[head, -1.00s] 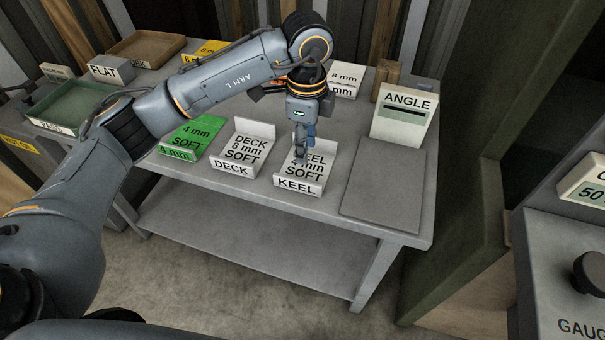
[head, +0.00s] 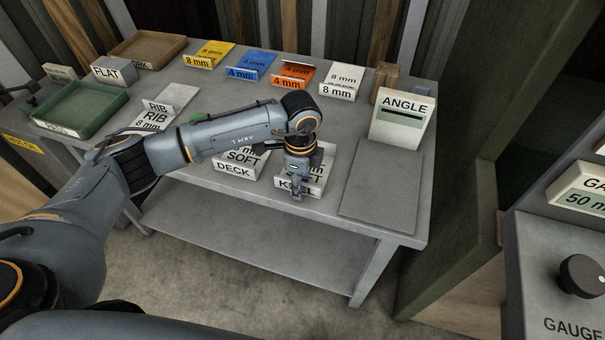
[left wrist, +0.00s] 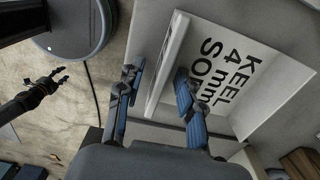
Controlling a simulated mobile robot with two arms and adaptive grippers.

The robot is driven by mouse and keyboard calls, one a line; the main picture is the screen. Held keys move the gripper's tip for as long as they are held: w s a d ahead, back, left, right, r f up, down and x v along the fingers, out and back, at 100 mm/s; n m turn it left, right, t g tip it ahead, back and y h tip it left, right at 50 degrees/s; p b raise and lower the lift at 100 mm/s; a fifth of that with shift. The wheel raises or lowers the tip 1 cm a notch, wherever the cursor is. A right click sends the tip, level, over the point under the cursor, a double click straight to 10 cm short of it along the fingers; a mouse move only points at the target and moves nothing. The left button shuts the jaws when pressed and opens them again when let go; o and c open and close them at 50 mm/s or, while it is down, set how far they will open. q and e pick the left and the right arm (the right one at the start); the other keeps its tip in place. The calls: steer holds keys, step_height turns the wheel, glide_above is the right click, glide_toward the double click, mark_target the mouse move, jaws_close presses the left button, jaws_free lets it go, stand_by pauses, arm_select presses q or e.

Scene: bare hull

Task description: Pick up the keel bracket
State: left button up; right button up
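The keel bracket (head: 317,176) is a white angled piece marked KEEL, at the front of the grey bench beside the deck bracket (head: 233,168). My left gripper (head: 297,196) is at its front upright flange and hides part of its lettering. In the left wrist view, the keel bracket (left wrist: 225,75) reads KEEL 4 mm SOFT. There the left gripper (left wrist: 158,92) is open, with one finger on each side of the flange; a gap shows on the outer side. My right gripper (left wrist: 57,77) shows small at the left of the wrist view, over the floor, its fingers seemingly apart and empty.
A flat grey plate (head: 380,195) and the ANGLE stand (head: 402,118) are to the right on the bench. Colored 8 mm and 4 mm pieces (head: 250,64) line the back. A green tray (head: 85,108) is at left. The gauge box (head: 560,270) stands at far right.

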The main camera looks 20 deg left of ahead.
arm_select(q)
jaws_close()
steer(key=shift+r, duration=0.15)
